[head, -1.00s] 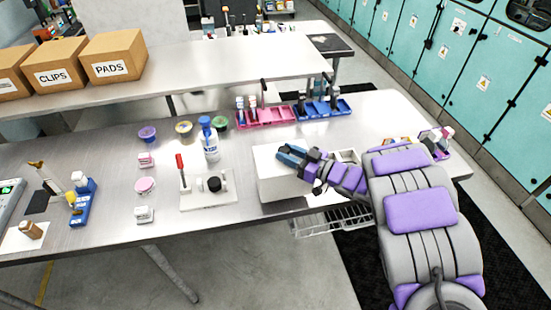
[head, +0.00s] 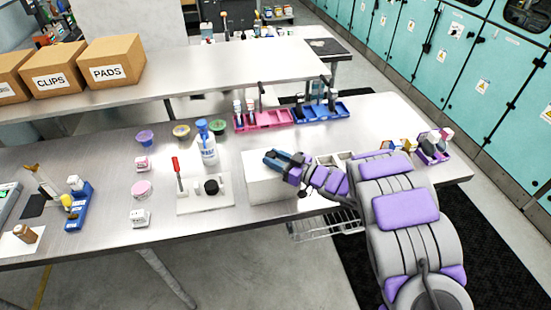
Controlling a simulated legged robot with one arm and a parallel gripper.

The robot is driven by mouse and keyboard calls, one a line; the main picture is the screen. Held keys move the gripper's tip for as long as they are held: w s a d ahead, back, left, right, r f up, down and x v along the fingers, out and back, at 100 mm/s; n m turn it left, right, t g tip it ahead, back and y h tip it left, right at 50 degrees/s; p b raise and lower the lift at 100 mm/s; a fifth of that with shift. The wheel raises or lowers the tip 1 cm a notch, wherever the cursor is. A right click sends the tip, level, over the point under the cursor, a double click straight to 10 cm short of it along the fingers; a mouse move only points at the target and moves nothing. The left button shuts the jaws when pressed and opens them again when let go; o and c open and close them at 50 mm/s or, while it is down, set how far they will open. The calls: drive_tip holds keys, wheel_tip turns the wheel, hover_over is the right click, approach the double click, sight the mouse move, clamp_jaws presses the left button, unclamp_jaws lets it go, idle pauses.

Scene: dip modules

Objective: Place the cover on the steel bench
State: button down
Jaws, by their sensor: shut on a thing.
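A white, box-shaped cover (head: 266,190) is at the front of the steel bench (head: 110,190), right of the middle. My gripper (head: 272,158) comes in from the right, its blue-grey fingers pointing left over the cover's top. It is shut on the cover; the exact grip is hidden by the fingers. I cannot tell whether the cover's underside touches the bench. Just right of it, partly behind my arm, an open pale container (head: 326,160) shows.
Left of the cover, a white board (head: 203,205) holds a red-handled tool and a black knob. A blue-capped bottle (head: 208,152) stands behind it. Pink (head: 262,121) and blue (head: 321,115) trays lie farther back. Bare steel lies left of the small white boxes.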

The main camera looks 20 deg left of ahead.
drive_tip(key=c, duration=1.1)
unclamp_jaws()
drive_tip(key=shift+a+f, duration=0.1)
drive_tip(key=shift+a, duration=0.05)
drive_tip(key=o, duration=0.4)
drive_tip(key=shift+a+f, duration=0.1)
drive_tip(key=shift+a, duration=0.3)
drive_tip(key=shift+d, duration=0.1)
drive_tip(key=shift+d, duration=0.55)
drive_tip(key=p+v, duration=0.1)
drive_tip(key=v, duration=1)
drive_tip(key=shift+d+p, duration=0.1)
drive_tip(key=shift+p, duration=0.3)
